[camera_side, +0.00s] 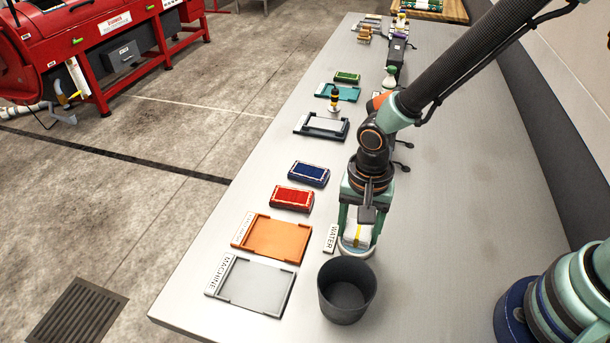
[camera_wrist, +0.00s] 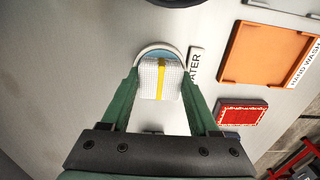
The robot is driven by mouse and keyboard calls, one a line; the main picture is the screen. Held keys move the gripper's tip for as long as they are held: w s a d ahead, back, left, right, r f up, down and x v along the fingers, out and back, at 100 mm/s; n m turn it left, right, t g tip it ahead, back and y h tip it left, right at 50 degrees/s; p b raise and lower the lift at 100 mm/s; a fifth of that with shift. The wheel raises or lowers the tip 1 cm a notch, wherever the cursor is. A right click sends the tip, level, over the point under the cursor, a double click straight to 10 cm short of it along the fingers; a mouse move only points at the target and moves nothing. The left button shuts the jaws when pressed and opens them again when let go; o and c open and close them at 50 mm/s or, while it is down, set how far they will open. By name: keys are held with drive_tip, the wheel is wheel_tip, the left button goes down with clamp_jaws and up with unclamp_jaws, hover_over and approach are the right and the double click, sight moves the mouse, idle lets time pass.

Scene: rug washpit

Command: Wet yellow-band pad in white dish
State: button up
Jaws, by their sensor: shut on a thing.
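My gripper (camera_side: 358,236) points down, shut on a white pad (camera_side: 352,229) with a yellow band. The pad also shows between the green fingers in the wrist view (camera_wrist: 149,79), its yellow band running lengthwise. Right below it is the round white dish (camera_wrist: 143,53), with bluish water showing past the pad's far end. In the side view the dish's rim (camera_side: 345,252) shows under the pad, beside the WATER label (camera_side: 330,238). The pad and fingers hide much of the dish. I cannot tell whether the pad touches the water.
A dark grey bin (camera_side: 346,291) stands just in front of the dish. To the left lie an orange tray (camera_side: 271,238), a grey MACHINE tray (camera_side: 250,286), a red rug piece (camera_side: 292,198) and a blue one (camera_side: 309,174). More items stand farther back. The table's right side is clear.

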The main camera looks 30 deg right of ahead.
sight(359, 228)
idle(0.5)
drive_tip(key=shift+r, duration=3.45)
